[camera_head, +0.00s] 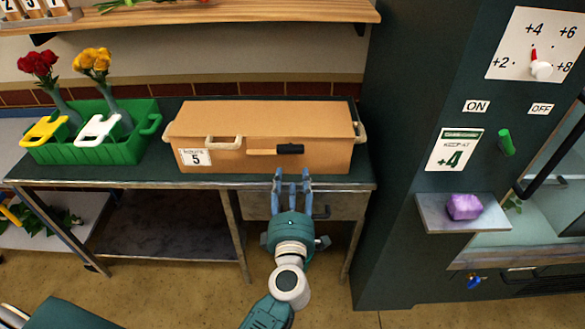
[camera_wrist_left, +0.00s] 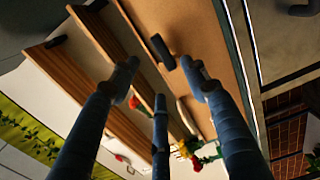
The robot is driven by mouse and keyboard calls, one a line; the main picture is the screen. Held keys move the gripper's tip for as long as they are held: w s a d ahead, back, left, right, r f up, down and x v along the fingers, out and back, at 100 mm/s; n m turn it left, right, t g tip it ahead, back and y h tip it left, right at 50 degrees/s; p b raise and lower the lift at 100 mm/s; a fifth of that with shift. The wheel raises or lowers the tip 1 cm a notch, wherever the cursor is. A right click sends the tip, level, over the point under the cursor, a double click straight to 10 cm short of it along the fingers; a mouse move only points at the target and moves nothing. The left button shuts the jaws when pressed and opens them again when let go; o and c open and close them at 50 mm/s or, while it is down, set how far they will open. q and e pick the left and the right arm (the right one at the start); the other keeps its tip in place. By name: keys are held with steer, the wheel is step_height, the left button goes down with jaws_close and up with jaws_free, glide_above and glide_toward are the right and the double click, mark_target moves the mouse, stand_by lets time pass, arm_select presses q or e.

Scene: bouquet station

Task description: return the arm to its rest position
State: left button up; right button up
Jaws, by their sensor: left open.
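My left gripper (camera_head: 291,180) reaches up from the bottom of the head view, with its blue fingers spread and nothing between them. It is in front of the table edge, just below the orange-tan box (camera_head: 262,121). In the left wrist view the open fingers (camera_wrist_left: 162,82) point toward the box (camera_wrist_left: 205,35) and its black handle (camera_wrist_left: 162,52); no contact shows. My right gripper is in neither view.
The box stands on a dark table with a drawer (camera_head: 345,205) beneath. A green caddy (camera_head: 80,152) with red and yellow flowers stands left. A dark cabinet on the right has a shelf (camera_head: 430,212) bearing a purple block (camera_head: 464,206). Open floor lies below.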

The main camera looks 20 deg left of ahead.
arm_select(q)
steer(key=shift+s+d, duration=0.15)
steer(key=shift+s, duration=0.5)
steer(key=s+d+f+m+g+h, duration=0.1)
steer(key=s+d+f+m+h, duration=0.3)
steer(key=f, duration=0.6)
steer(key=d+f+m+g+h, duration=0.1)
steer(key=f+m+h, duration=0.1)
steer(key=f+m, duration=0.7)
steer(key=s+f+m+g+h, duration=0.1)
steer(key=s+f+m+g, duration=0.1)
steer(key=s+f, duration=0.5)
steer(key=s+f+m+g, duration=0.1)
steer(key=s+f+g, duration=0.15)
steer(key=f, duration=0.85)
steer(key=s+a+f+m+g, duration=0.2)
steer(key=s+f, duration=0.4)
steer(key=s, duration=0.1)
steer(key=s+a+f+m+g, duration=0.2)
steer(key=s+f+g, duration=0.1)
steer(key=s+f, duration=0.4)
steer(key=s+a+f+m+g+y, duration=0.1)
steer(key=s+a+f+g, duration=0.1)
steer(key=s, duration=0.8)
steer(key=s+a+f+m+g+y, duration=0.1)
steer(key=s+a+f, duration=0.4)
steer(key=s, duration=0.6)
steer(key=shift+a+m+g, duration=0.8)
steer(key=shift+a+g, duration=0.15)
steer(key=shift+a, duration=0.05)
